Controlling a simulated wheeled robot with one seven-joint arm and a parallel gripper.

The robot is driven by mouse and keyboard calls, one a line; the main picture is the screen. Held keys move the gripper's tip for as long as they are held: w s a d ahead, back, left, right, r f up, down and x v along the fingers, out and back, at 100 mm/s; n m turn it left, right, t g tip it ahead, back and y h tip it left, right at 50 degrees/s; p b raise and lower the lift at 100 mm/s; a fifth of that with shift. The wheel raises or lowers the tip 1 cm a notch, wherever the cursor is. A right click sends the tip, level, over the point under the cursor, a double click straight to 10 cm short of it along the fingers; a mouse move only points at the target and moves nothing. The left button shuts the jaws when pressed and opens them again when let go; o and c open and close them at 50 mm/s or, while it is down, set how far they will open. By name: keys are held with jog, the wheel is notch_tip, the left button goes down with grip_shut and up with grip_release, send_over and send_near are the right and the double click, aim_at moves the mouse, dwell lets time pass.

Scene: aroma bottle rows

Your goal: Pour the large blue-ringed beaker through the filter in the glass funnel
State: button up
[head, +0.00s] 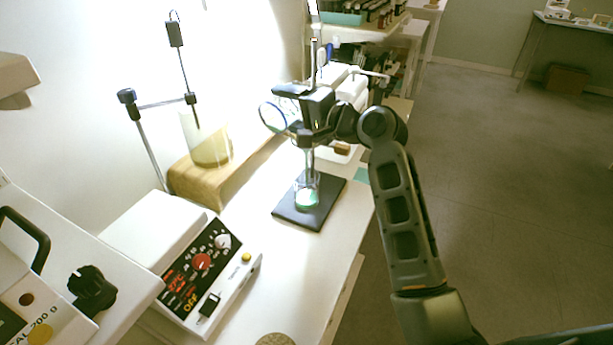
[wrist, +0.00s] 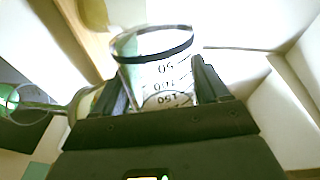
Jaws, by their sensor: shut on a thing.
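My gripper (head: 300,112) is shut on the clear blue-ringed beaker (head: 272,117), high over the bench. In the head view its mouth faces left and the beaker looks tipped well over. In the wrist view the beaker (wrist: 158,70) sits between the two fingers (wrist: 160,90), with a dark ring near its rim and printed volume marks. Below my gripper, a glass flask (head: 307,192) with green at its bottom stands on a dark stand base (head: 328,202). The glass funnel and its filter are hidden or too unclear to make out. I cannot tell whether liquid flows.
A large beaker with yellowish liquid (head: 210,150) stands on a wooden block (head: 195,185) at the back left, with a probe hanging over it. A white control box (head: 205,265) is at the front. The bench is clear between it and the stand base.

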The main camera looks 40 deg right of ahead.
jog(key=shift+d+r+m+p, duration=0.25)
jog(key=shift+m+p, duration=0.35)
jog(key=shift+p, duration=0.55)
jog(key=shift+d+r+m+p, duration=0.15)
jog(key=shift+r+m+p, duration=0.35)
jog(key=shift+p, duration=0.6)
dwell(4.6)
jog(key=shift+f, duration=0.15)
dwell(0.5)
jog(key=shift+a+f+n+b, duration=0.3)
jog(key=shift+f+n+b, duration=0.3)
jog(key=shift+b, duration=0.3)
jog(key=shift+a+n+b, duration=0.15)
jog(key=shift+n+b, duration=0.2)
jog(key=shift+n, duration=0.25)
